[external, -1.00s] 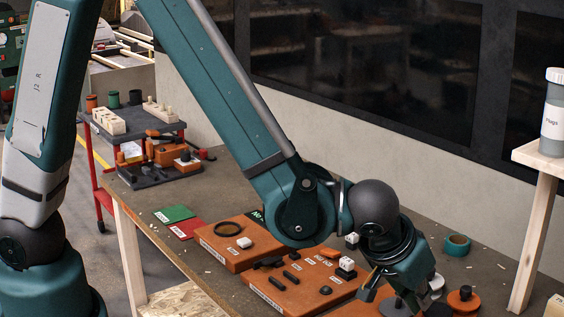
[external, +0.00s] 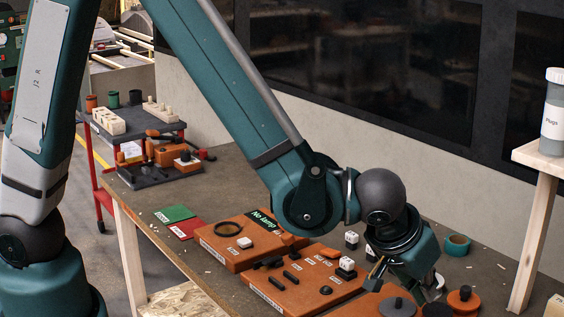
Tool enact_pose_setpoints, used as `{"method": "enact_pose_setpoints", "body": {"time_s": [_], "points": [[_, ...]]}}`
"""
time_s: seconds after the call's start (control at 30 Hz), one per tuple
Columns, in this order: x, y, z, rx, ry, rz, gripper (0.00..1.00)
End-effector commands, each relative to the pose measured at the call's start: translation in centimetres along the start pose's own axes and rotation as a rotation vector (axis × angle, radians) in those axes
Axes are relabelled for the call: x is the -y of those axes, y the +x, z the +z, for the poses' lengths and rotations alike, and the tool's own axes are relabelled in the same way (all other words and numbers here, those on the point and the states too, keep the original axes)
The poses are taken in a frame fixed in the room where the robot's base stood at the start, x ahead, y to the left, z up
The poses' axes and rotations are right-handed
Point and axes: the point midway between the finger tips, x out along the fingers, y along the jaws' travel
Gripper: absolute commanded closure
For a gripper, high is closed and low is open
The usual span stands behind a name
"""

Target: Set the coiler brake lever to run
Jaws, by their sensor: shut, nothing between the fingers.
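Two orange panels with small labels lie on the bench, the left panel (external: 222,257) and the middle panel (external: 285,299). They carry black bars and knobs, among them a black bar (external: 291,278), a round black knob (external: 325,290) and a white block with a dark part (external: 347,265). The labels are too small to read, so I cannot tell which part is the coiler brake lever. My gripper (external: 431,287) is shut and empty, pointing down over the right end of the bench. Its fingertips are largely hidden by its own body, and contact cannot be told.
A grey disc (external: 397,306) and an orange knob with a black top (external: 463,298) stand close to my gripper. A teal tape roll (external: 456,244) lies behind it. A wooden stand (external: 533,230) holds a jar (external: 553,115) at right. The bench's back left is clear.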

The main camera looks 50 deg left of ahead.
Motion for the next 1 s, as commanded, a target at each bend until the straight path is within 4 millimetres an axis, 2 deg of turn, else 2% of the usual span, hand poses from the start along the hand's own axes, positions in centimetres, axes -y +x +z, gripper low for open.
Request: {"method": "enact_pose_setpoints", "body": {"time_s": [0.2, 1.0], "points": [[0.1, 0.6, -2.9, 0.0, -0.002, 0.0, 1.0], [0.0, -7.9, -1.5, 0.0, 0.0, 0.001, 1.0]]}}
